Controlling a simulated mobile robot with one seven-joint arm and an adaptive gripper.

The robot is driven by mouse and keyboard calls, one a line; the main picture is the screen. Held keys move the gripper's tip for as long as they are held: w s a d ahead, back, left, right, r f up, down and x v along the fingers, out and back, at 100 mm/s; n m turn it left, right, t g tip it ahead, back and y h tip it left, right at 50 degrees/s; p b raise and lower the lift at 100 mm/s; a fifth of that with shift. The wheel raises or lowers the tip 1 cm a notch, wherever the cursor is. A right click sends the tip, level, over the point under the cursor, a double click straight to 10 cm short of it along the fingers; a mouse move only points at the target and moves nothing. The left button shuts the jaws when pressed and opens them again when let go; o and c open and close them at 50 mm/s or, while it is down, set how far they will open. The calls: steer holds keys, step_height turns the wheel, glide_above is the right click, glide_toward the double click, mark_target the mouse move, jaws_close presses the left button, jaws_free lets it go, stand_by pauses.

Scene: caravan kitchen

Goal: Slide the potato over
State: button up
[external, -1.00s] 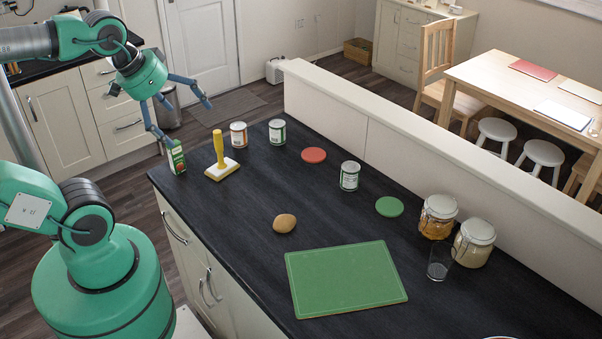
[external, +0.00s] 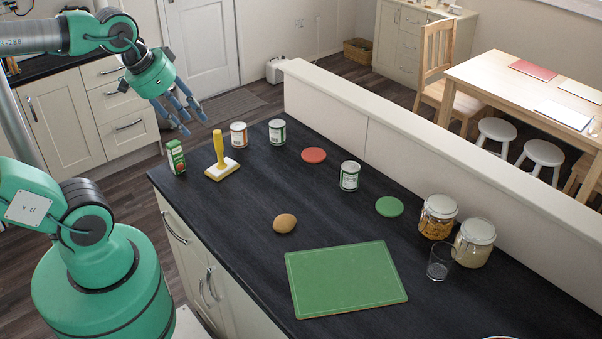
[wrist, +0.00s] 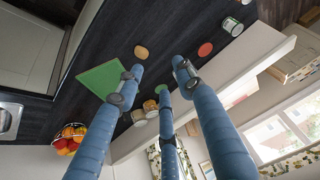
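A brown potato (external: 285,223) lies on the dark counter (external: 240,225), just beyond the green cutting board (external: 345,278) and apart from it. In the wrist view the potato (wrist: 141,51) shows near the top centre, with the board (wrist: 98,80) to its lower left. My three-fingered gripper (external: 187,121) is above the far left end of the counter, well away from the potato. Its blue fingers (wrist: 157,75) stand apart in the wrist view, with nothing between them.
A carton (external: 176,157), a yellow-handled tool (external: 219,160) and cans (external: 238,135) stand at the far left end. Another can (external: 349,176), red disc (external: 313,155), green disc (external: 389,206), jars (external: 437,217) and glass (external: 440,262) line the raised ledge (external: 420,145). The counter around the potato is clear.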

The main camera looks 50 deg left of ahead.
steer(key=w+d+f+m, duration=0.1)
steer(key=w, duration=0.1)
steer(key=w+d+f+m+g, duration=0.1)
steer(key=w, duration=0.1)
steer(key=w+d+m, duration=0.2)
steer(key=w, duration=0.1)
steer(key=shift+f, duration=0.4)
jaws_close()
steer(key=w+d+f+m+g, duration=0.1)
steer(key=w+d+f+m, duration=0.3)
steer(key=f, duration=0.3)
steer(key=w+d+f+m+g+p, duration=0.1)
steer(key=w+d+f+m+g, duration=0.1)
steer(key=w+d+f+m, duration=0.2)
steer(key=w+d+f+m+g, duration=0.1)
steer(key=w+d+f+m, duration=0.3)
steer(key=d+f, duration=0.5)
step_height(320, 180, down, 3)
steer(key=shift+f+m, duration=0.2)
steer(key=shift+m, duration=0.3)
